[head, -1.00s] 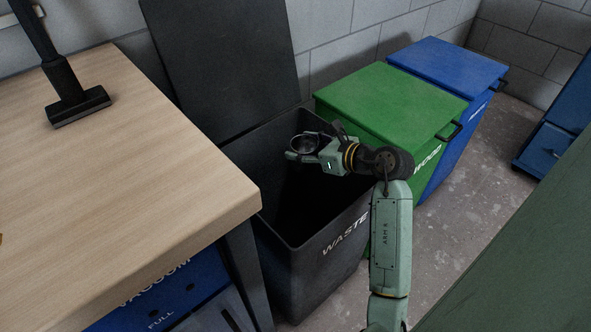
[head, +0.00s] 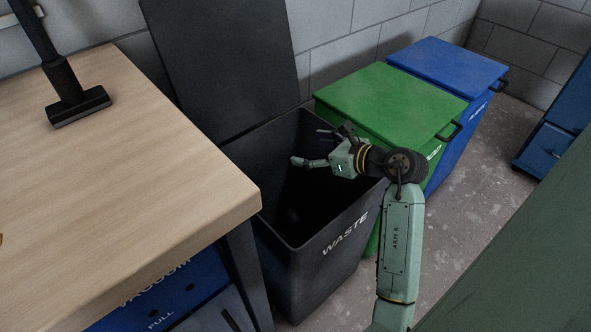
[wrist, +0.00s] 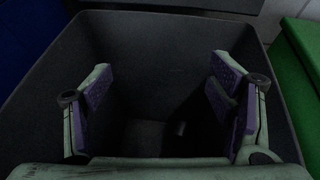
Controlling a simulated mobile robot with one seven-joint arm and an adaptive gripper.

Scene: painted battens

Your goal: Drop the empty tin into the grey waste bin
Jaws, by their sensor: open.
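The grey waste bin (head: 315,265), dark and marked WASTE, stands open with its lid tipped up behind it. My gripper (head: 310,147) is over the bin's mouth with its fingers spread wide and nothing between them. In the wrist view, the purple-padded fingers of my gripper (wrist: 162,85) are apart, and the bin's dark inside wall (wrist: 150,45) lies beyond. The tin is not in my gripper. Dim shapes show deep in the bin, one of them small and paler; it is too dark to tell whether one is the tin.
A wooden table (head: 130,190) stands left of the bin, its corner close to the rim. A closed green bin (head: 390,105) and a closed blue bin (head: 450,65) stand to the right. The raised black lid (head: 225,65) is behind the opening.

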